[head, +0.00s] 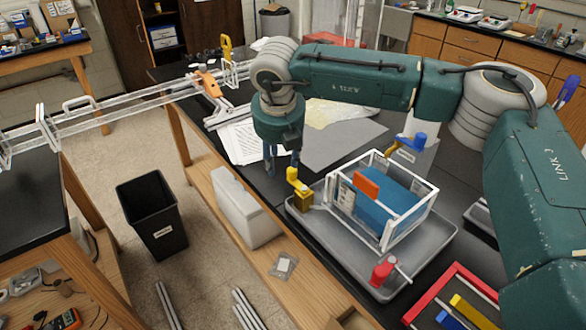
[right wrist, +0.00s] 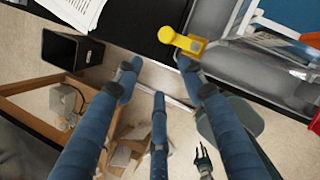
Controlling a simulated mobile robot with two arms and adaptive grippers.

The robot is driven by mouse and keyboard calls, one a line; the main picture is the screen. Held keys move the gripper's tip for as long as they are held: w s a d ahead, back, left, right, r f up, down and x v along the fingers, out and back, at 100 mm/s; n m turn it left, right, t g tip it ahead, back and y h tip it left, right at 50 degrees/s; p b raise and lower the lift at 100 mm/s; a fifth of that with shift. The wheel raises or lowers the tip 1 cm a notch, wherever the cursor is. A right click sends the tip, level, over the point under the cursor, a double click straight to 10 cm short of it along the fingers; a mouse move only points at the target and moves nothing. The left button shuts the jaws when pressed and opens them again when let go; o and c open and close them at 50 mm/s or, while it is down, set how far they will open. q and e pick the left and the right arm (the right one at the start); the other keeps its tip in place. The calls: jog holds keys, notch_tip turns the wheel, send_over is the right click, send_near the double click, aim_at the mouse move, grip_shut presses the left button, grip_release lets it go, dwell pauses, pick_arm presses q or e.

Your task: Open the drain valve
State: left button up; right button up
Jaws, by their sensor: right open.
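A yellow-handled valve (head: 297,184) with a brass-coloured body stands at the left corner of the grey tray (head: 318,232). A red-handled valve (head: 383,270) is at the tray's front edge. A blue-handled valve (head: 412,142) is behind the framed tank. No label shows which is the drain valve. My right gripper (head: 282,166) points down, open and empty, just behind and left of the yellow handle, apart from it. In the right wrist view, its three blue fingers (right wrist: 160,76) spread, with the yellow handle (right wrist: 184,42) beyond the tips. My left gripper is not seen.
A white-framed tank (head: 432,197) with blue contents and an orange part (head: 366,186) stands in the tray. Papers (head: 254,143) lie behind. A white box (head: 240,210) sits on the lower wooden shelf. A black bin (head: 150,212) stands on the floor.

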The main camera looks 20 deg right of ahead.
aim_at(292, 169)
jog(key=shift+h, duration=0.4)
jog(key=w+d+f+p, duration=0.1)
jog(key=f, duration=0.1)
jog(key=w+d+f+p, duration=0.1)
jog(key=f, duration=0.1)
jog(key=w+d+f+p, duration=0.1)
jog(key=w+d+f, duration=0.1)
jog(key=f, duration=0.1)
jog(key=shift+p, duration=0.3)
jog(key=shift+w+d+f+t, duration=0.1)
jog(key=shift+w+f+t, duration=0.15)
jog(key=shift+f, duration=0.45)
jog(key=shift+r, duration=0.1)
grip_shut()
